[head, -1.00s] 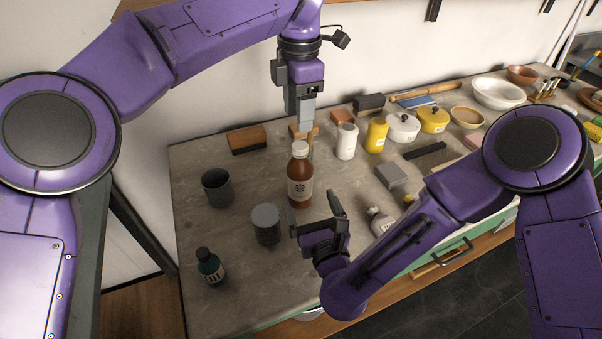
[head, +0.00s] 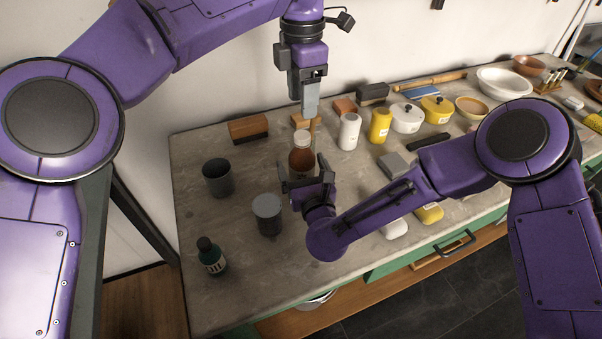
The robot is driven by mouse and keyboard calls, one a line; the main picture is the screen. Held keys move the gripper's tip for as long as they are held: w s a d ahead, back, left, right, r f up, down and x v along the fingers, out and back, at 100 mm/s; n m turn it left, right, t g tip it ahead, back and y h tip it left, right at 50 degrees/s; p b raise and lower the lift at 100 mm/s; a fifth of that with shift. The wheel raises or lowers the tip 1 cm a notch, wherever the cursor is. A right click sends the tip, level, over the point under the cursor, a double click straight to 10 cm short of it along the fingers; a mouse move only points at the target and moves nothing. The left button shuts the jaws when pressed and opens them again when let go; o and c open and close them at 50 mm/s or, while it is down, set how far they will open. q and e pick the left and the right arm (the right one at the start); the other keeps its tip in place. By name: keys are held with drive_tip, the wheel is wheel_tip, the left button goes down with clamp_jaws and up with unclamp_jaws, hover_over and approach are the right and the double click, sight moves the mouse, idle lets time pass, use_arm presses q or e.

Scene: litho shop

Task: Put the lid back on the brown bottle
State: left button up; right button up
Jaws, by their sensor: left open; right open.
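The brown bottle (head: 301,161) stands upright on the bench, and a pale, cap-like top (head: 302,137) shows on its neck. I cannot tell whether that top is seated. My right gripper (head: 303,168) is open in front of the bottle, with one finger to each side of its lower body in the picture. I cannot tell whether the fingers touch it. Its label is mostly hidden behind the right gripper. My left gripper (head: 309,109) points down just above and behind the bottle's top. It is open, with nothing visible in it.
A grey cup (head: 217,178), a grey-lidded jar (head: 267,214) and a dark green bottle (head: 211,256) stand left of the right gripper. A white bottle (head: 348,131) and yellow bottle (head: 380,125) stand to the right. A wooden block (head: 248,130) lies at the back left.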

drive_tip(key=shift+x, duration=1.3)
clamp_jaws()
use_arm(q)
drive_tip(key=shift+a+r, duration=0.1)
drive_tip(key=shift+r, duration=0.1)
drive_tip(key=n, duration=0.7)
drive_tip(key=shift+n, duration=0.3)
drive_tip(key=n, duration=0.6)
drive_tip(key=shift+f, duration=0.1)
drive_tip(key=n, duration=0.6)
drive_tip(key=shift+f, duration=0.1)
drive_tip(key=n, duration=0.7)
drive_tip(key=shift+n, duration=0.3)
